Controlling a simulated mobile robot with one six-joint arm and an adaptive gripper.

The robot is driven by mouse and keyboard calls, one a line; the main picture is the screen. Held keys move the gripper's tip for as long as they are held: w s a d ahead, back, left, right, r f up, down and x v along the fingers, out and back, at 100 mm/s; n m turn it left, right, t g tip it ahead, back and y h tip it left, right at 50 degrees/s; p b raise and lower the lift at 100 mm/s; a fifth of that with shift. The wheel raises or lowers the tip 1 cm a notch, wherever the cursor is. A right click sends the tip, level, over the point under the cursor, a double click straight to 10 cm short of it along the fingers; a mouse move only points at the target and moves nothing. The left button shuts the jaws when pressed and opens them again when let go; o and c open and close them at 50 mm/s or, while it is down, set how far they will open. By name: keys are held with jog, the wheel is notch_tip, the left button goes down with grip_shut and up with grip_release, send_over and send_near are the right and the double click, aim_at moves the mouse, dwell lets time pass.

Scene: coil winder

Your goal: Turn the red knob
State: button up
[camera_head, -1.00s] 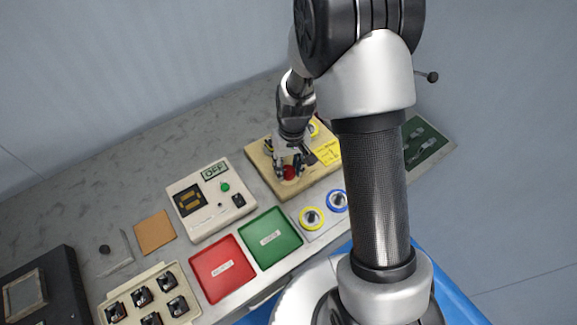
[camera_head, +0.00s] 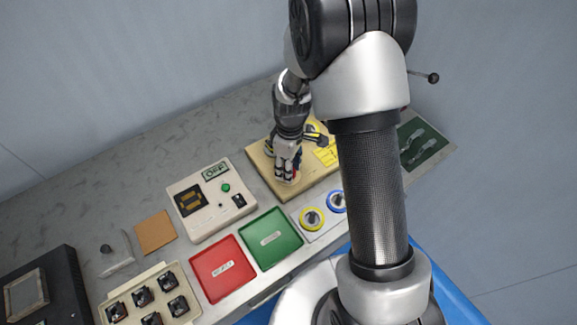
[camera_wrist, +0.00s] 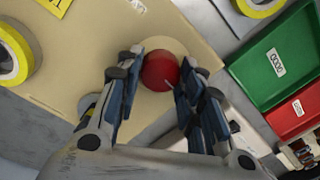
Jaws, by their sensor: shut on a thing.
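The red knob (camera_wrist: 160,71) is a round ball between my fingers in the wrist view, over a tan board with a pale disc around it. My gripper (camera_wrist: 158,88) is shut on it, with a blue-padded finger on each side. In the head view my gripper (camera_head: 285,176) points down at the front part of the tan board (camera_head: 310,182). There the fingers hide most of the knob.
A white box (camera_head: 210,198) with an OFF display stands left of the board. A red tray (camera_head: 222,268) and a green tray (camera_head: 270,238) lie in front. Yellow and blue ringed spools (camera_head: 312,218) sit to their right. A black-part tray (camera_head: 150,298) is front left.

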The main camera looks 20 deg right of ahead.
jog(key=shift+n, duration=0.4)
jog(key=o, duration=1.1)
jog(key=shift+c, duration=0.2)
notch_tip(320, 180, up, 12)
jog(key=shift+w+d, duration=0.2)
jog(key=shift+w, duration=0.05)
